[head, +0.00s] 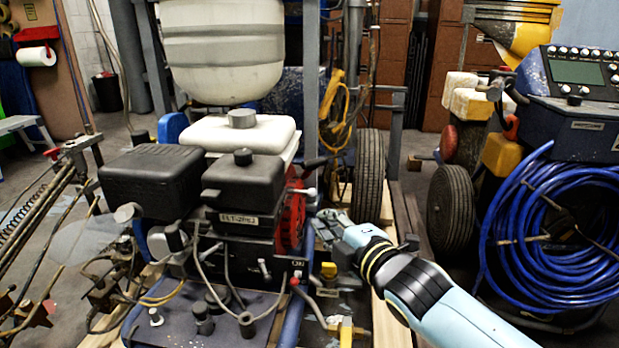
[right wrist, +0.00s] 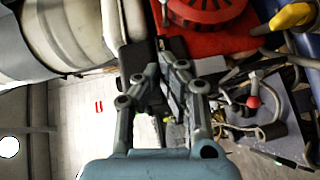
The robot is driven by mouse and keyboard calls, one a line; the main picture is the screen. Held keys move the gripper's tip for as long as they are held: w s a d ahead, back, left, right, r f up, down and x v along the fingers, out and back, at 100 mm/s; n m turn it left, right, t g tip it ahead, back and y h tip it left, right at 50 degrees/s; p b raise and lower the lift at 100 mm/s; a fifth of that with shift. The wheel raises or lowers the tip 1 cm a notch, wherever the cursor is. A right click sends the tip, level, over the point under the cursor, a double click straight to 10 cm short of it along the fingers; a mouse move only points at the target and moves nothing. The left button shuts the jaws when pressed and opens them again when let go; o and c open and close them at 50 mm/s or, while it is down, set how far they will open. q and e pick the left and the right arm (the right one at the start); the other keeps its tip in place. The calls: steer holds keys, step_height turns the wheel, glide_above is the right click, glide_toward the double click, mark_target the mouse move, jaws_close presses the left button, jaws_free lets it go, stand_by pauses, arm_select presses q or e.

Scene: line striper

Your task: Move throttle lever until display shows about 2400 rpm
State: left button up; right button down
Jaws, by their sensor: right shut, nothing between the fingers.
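My right gripper (head: 324,222) comes in from the right beside the engine (head: 243,190), near its red recoil cover (head: 291,212). In the right wrist view the gripper (right wrist: 172,70) is shut, with nothing between its fingers. The red cover (right wrist: 206,10) is close beyond the fingertips there. A small lever with a red knob (head: 294,282) sits low on the engine's front right; a red knob on a lever also shows in the right wrist view (right wrist: 253,102), apart from the fingers. I cannot tell which lever is the throttle. The console display (head: 577,72) is green, with no readable number. My left gripper is not in view.
A white tank (head: 225,45) hangs above the engine. A black tyre (head: 369,175) stands behind my right arm. Coiled blue hose (head: 540,240) fills the right side. Wires and cables lie around the engine's front, and springs and rods (head: 35,220) are at the left.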

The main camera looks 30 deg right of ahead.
glide_toward(300, 192)
steer(key=s+a+r, duration=0.1)
steer(key=s+a, duration=0.1)
steer(key=a, duration=0.1)
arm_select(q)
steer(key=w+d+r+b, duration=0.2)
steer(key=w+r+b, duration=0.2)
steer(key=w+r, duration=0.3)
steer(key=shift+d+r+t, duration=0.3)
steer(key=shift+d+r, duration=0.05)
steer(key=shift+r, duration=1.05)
arm_select(e)
steer(key=w+d+f, duration=0.1)
steer(key=w+d, duration=0.1)
steer(key=w, duration=0.5)
steer(key=shift+d, duration=0.4)
steer(key=shift+w, duration=0.1)
